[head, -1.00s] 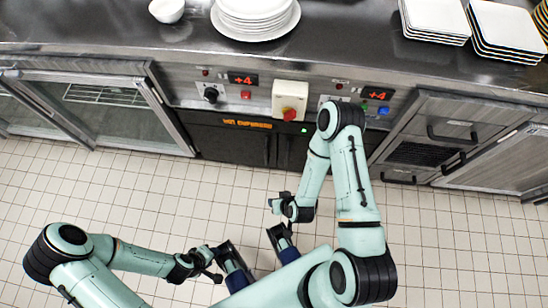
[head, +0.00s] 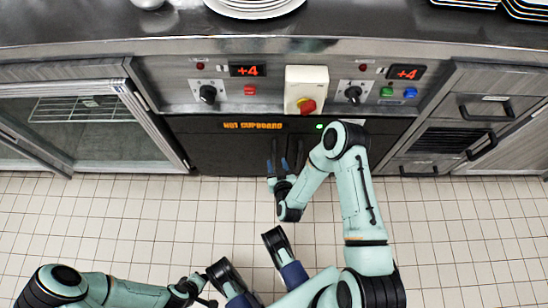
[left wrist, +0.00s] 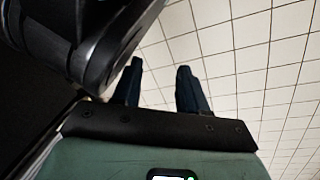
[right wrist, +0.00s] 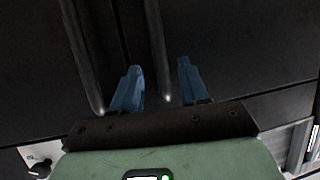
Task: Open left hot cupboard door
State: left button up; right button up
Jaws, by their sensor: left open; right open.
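The black hot cupboard (head: 225,150) is under the counter, below the control panel, with its doors shut. My right gripper (head: 279,158) is open in front of the doors near their middle. The right wrist view shows two upright dark bar handles, one to the left (right wrist: 85,60) and one (right wrist: 157,50) lying between the open blue fingers (right wrist: 160,68). That view looks upside down, so the handle between the fingers appears to be the left door's. I cannot tell whether they touch. My left gripper (left wrist: 160,75) is open and empty above the floor.
The control panel has knobs (head: 208,94) and a red switch (head: 307,105). A glass-fronted cabinet (head: 80,125) stands left and grey drawers (head: 490,105) right. Plates (head: 255,8) sit on the counter. The tiled floor (head: 130,220) before the cupboard is clear.

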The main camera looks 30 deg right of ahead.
aim_at(275, 159)
jog(key=b+x, duration=0.1)
jog(key=x, duration=0.4)
pick_arm(q)
jog(key=shift+g, duration=0.7)
jog(key=s, duration=0.1)
jog(key=s+f, duration=0.2)
jog(key=shift+s+a+f, duration=0.2)
jog(key=shift+a+f, duration=0.05)
pick_arm(e)
grip_shut()
